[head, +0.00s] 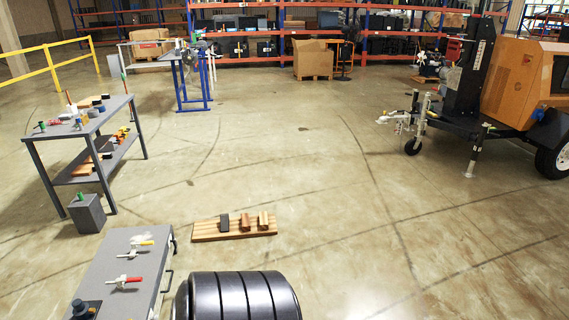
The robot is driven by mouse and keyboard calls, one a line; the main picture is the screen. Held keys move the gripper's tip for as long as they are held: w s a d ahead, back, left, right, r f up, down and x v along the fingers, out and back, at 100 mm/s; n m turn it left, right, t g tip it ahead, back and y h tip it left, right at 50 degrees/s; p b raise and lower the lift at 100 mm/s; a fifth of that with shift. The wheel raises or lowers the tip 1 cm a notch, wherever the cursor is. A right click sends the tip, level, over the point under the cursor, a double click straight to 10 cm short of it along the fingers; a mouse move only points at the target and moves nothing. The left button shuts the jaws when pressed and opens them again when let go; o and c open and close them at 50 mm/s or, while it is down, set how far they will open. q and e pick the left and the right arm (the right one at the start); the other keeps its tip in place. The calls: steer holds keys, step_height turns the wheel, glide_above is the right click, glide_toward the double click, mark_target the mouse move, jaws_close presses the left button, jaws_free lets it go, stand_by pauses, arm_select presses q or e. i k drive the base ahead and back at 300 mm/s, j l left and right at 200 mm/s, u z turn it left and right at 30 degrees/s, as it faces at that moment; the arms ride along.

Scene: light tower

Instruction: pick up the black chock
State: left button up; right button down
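Neither of my grippers shows in the head view.
A grey cabinet (120,260) with toggle clamps on top stands near, left of the board. A grey table (95,122) with small parts and a grey block (87,212) are farther left. The wheeled light tower (520,85) is at right. Floor right of the board is clear.

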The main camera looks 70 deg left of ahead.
mark_target(224, 218)
steer(key=i+u, duration=0.2)
steer(key=i, duration=0.3)
steer(key=i+l+u, duration=0.2)
steer(key=i, duration=0.35)
steer(key=i+l+u, duration=0.2)
steer(key=i, duration=0.3)
steer(key=i+j+u, duration=0.3)
steer(key=u, duration=0.15)
steer(key=i+j+u, duration=0.15)
steer(key=i+u, duration=0.55)
steer(key=u, duration=0.15)
steer(key=i+u, duration=0.45)
steer(key=i+l+u, duration=0.2)
steer(key=u, duration=0.25)
steer(key=i, duration=0.05)
